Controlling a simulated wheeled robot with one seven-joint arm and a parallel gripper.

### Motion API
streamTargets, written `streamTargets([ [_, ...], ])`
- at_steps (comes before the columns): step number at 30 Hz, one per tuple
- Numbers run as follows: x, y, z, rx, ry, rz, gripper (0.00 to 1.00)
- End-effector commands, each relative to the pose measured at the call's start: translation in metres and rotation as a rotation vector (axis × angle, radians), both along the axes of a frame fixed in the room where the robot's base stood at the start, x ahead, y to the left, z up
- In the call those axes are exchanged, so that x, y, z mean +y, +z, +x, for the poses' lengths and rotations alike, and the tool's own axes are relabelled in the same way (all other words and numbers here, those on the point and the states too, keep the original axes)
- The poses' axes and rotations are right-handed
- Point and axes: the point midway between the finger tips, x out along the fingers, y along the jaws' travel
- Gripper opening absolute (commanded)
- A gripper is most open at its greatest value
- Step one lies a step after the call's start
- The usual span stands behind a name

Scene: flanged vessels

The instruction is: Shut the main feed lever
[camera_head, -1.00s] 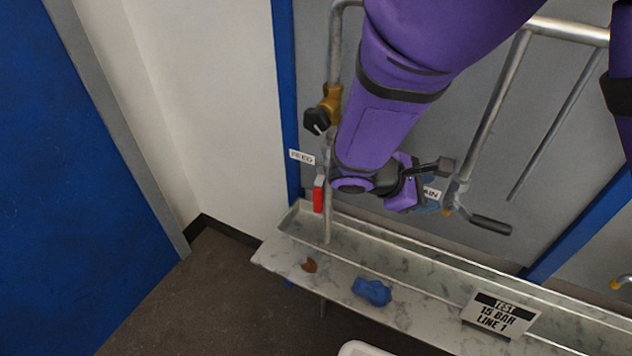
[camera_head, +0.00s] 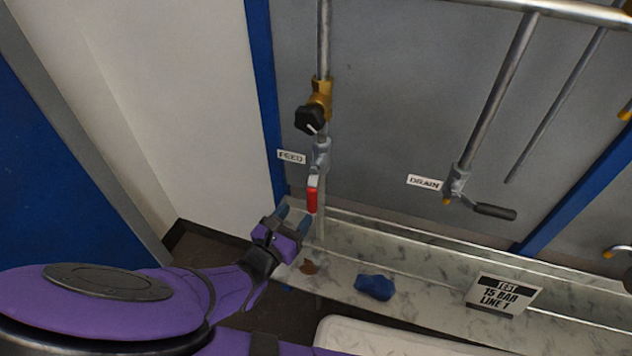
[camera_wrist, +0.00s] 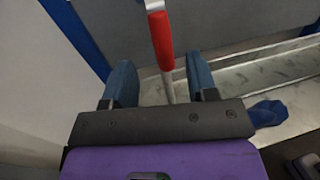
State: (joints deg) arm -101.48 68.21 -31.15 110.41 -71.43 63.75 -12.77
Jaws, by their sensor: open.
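The feed valve has a red lever (camera_head: 312,195) that hangs down along the vertical pipe under the FEED label (camera_head: 291,157). My gripper (camera_head: 291,211) is open just below and left of the lever in the head view. In the wrist view the red lever (camera_wrist: 160,40) stands ahead, between the lines of my two blue fingers (camera_wrist: 162,77), with its red tip beyond or near the fingertips. I cannot tell whether anything touches. Nothing is held.
A black knob (camera_head: 310,119) on a brass valve sits above the feed lever. The drain valve's dark lever (camera_head: 494,212) points right.

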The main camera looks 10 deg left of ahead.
Motion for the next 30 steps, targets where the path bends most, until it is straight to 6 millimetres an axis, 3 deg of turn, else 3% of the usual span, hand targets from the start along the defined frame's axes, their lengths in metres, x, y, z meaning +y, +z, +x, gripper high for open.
streamTargets([
  [9,-0.016,0.0,0.054,0.0,-0.005,0.0,0.53],
  [15,-0.023,0.001,0.08,0.0,-0.004,0.001,0.53],
  [29,-0.026,0.0,0.092,0.002,-0.002,0.001,0.53],
  [30,-0.026,0.0,0.092,0.002,-0.002,0.002,0.48],
])
